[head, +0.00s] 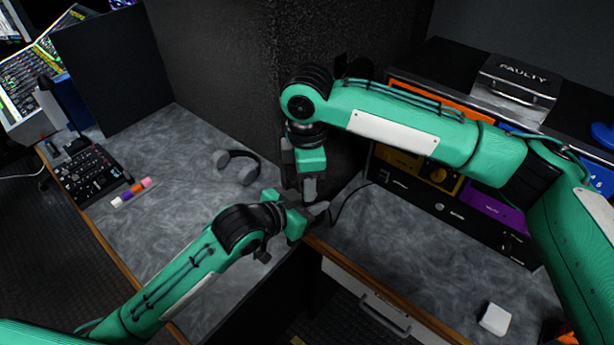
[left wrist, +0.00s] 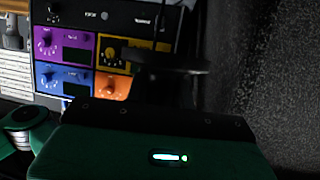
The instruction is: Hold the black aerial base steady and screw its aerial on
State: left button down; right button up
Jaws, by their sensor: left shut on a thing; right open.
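My left gripper (head: 314,212) is shut on the black aerial base at the corner where the two grey worktops meet. The base is mostly hidden in the head view. In the left wrist view a dark, flat, blurred shape (left wrist: 165,62) just beyond my left gripper looks like the base. A thin dark upright line (left wrist: 157,35) shows above it; I cannot tell whether it is the aerial. My right gripper (head: 309,188) points down, open, just above the left one. I cannot make out the aerial clearly in the head view.
A rack with purple (left wrist: 67,47), yellow and other coloured modules stands on the right worktop, a FAULTY box (head: 517,83) on top. A white block (head: 495,319) lies at front right. Headphones (head: 237,166), markers (head: 132,192) and a mixer (head: 95,172) lie left. A dark partition rises behind the grippers.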

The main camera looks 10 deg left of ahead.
jog(key=shift+s, duration=0.1)
jog(key=shift+r, duration=2.25)
jog(key=shift+c, duration=0.5)
jog(key=n, duration=0.2)
jog(key=r+n, duration=0.1)
jog(key=n, duration=0.2)
jog(key=shift+r+n, duration=0.35)
jog(key=shift+n, duration=0.05)
jog(key=n, duration=0.2)
jog(key=r+n, duration=0.1)
jog(key=n, duration=0.1)
jog(key=r+n, duration=0.1)
jog(key=n, duration=0.2)
jog(key=shift+f, duration=4.05)
